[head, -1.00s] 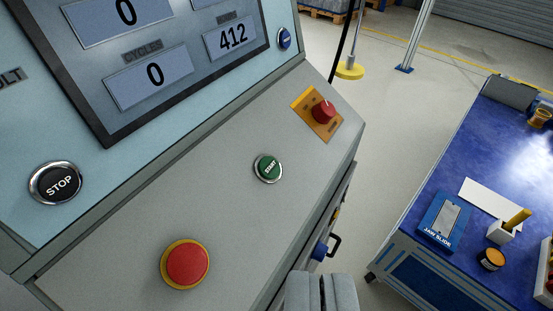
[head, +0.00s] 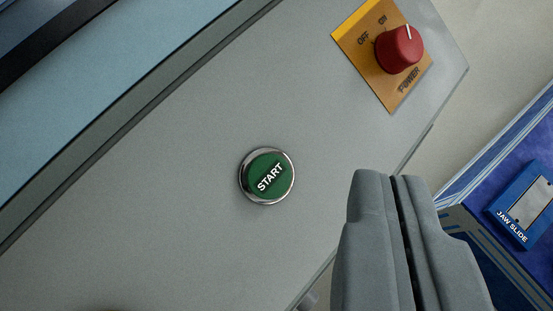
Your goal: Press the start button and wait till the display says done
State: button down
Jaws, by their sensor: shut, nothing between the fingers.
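The green START button (head: 269,176) with its silver ring sits on the grey sloped panel (head: 150,200), near the middle of the head view. My gripper (head: 387,180) is shut and empty, with its fingertips to the right of the button. A gap shows between the fingertips and the button in the picture; I cannot tell their height above the panel. The display is out of view, apart from a dark frame edge (head: 50,40) at the top left, so its readout cannot be seen.
The red POWER knob (head: 399,49) stands up from its orange plate at the top right, above my fingertips in the picture. A blue bench (head: 470,190) with a blue JAW SLIDE box (head: 520,205) is at the right, past the panel edge. The panel left of START is clear.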

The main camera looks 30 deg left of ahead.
aim_at(284, 163)
jog(key=shift+w+a+f, duration=0.3)
jog(key=shift+a+f, duration=0.45)
jog(key=shift+f, duration=0.5)
jog(key=shift+w+a+f, duration=0.35)
jog(key=shift+a+f, duration=0.35)
jog(key=shift+f, duration=0.5)
jog(key=shift+w+a+f, duration=0.3)
jog(key=shift+a+f, duration=0.45)
jog(key=shift+f, duration=0.5)
jog(key=shift+a+f, duration=0.1)
jog(key=shift+a+f, duration=0.1)
jog(key=shift+f, duration=0.15)
jog(key=shift+w+a+f, duration=0.15)
jog(key=shift+a+f, duration=0.05)
jog(key=shift+f, duration=0.1)
dwell(0.4)
jog(key=shift+d+r, duration=0.1)
dwell(0.3)
jog(key=shift+d+r, duration=0.3)
jog(key=shift+r, duration=0.25)
jog(key=shift+s, duration=0.2)
jog(key=shift+s+d+r, duration=0.2)
jog(key=shift+d+r, duration=0.2)
jog(key=shift+r, duration=0.3)
jog(key=shift+s+d+r, duration=0.15)
jog(key=shift+d+r, duration=0.3)
jog(key=shift+r, duration=0.25)
jog(key=shift+s+d+r, duration=0.2)
jog(key=shift+d+r, duration=0.2)
jog(key=shift+r, duration=0.3)
